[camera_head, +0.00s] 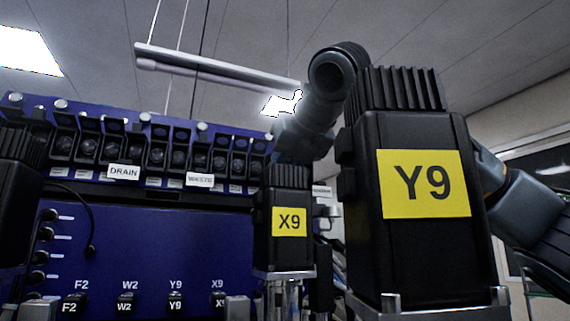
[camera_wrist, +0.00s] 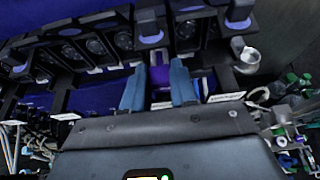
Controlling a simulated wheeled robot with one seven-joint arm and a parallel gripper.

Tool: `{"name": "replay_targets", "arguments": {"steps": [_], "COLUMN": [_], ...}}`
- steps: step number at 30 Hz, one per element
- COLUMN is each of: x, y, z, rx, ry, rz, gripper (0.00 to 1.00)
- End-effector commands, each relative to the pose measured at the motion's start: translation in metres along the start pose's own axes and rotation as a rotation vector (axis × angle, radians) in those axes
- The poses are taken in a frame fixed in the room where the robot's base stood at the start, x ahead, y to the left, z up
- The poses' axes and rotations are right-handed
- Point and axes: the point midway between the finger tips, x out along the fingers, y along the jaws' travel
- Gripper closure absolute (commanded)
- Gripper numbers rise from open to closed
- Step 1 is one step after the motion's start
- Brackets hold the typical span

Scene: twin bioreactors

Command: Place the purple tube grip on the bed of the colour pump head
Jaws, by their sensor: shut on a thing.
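In the wrist view, the two blue fingers of my gripper (camera_wrist: 158,66) are shut on the purple tube grip (camera_wrist: 160,78), which shows as a small purple block between them. The fingers point at a row of black pump heads (camera_wrist: 120,40) on a blue panel. Part of a pump head stands just beyond the fingertips. I cannot tell which pump head is the colour one, or whether the grip touches a bed. In the head view, the pump row (camera_head: 110,145) runs across the left; my gripper and the grip are hidden.
Black motor units labelled X9 (camera_head: 289,220) and Y9 (camera_head: 422,195) stand in front. The pump row has DRAIN (camera_head: 124,172) and WASTE (camera_head: 200,180) labels. A dark tube (camera_head: 88,225) hangs on the blue panel. Bottles (camera_wrist: 290,85) stand at the right in the wrist view.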

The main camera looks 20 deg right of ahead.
Motion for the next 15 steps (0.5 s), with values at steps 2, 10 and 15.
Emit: {"name": "replay_targets", "arguments": {"steps": [2,10,15], "x": [0.0007,0.0005,0.0005], "y": [-0.0001,-0.0001,0.0], "z": [-0.0016,-0.0014,-0.0013], "rx": [0.0,0.0,0.0], "ry": [0.0,0.0,0.0], "rz": [0.0,0.0,0.0], "gripper": [0.71,0.47,0.47]}}
